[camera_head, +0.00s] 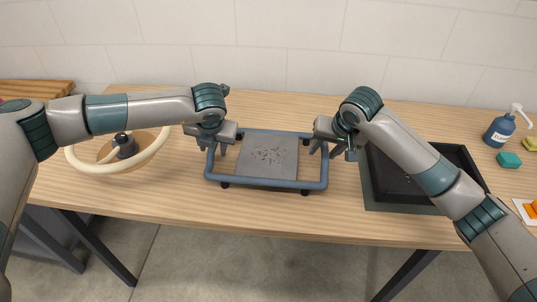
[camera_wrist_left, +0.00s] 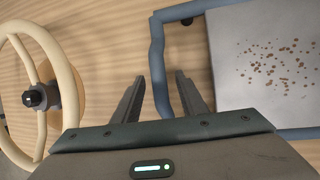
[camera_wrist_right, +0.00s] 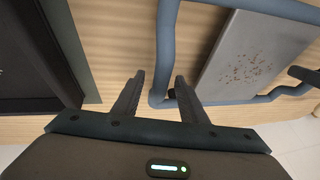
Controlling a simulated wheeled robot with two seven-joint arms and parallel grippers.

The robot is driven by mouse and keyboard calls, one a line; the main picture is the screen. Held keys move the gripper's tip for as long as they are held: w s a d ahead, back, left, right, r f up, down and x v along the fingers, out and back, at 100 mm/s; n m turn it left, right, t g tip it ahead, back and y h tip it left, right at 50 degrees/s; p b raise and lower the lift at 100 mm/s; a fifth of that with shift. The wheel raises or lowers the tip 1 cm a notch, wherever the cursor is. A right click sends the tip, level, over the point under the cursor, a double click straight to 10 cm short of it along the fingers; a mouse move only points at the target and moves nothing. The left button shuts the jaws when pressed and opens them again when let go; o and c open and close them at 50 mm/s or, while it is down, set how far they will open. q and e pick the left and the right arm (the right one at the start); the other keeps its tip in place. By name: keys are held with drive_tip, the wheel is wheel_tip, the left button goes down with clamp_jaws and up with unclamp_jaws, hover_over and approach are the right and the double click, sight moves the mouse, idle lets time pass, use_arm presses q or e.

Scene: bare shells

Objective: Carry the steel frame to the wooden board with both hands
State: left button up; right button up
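The steel frame (camera_head: 265,183) is a blue tubular rectangle on dark feet around a grey plate (camera_head: 268,155) with scattered specks. It rests on the table's middle. My left gripper (camera_head: 217,150) is at its left side; in the left wrist view the open fingers stand either side of the left tube (camera_wrist_left: 157,60). My right gripper (camera_head: 325,150) is at its right side; in the right wrist view the open fingers stand either side of the right tube (camera_wrist_right: 166,40). A brown round wooden piece (camera_head: 142,142) lies under a wheel at left; I cannot tell whether it is the wooden board.
A cream wheel (camera_head: 80,165) with a black hub is left of the frame. A black tray (camera_head: 458,152) on a grey mat is at right. A blue pump bottle (camera_head: 499,130) and a teal block (camera_head: 508,159) are far right. Table in front of the frame is clear.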

use_arm(q)
clamp_jaws()
use_arm(e)
clamp_jaws()
use_arm(q)
drive_tip(key=shift+r, duration=0.15)
use_arm(e)
drive_tip(key=shift+r, duration=0.15)
idle(0.8)
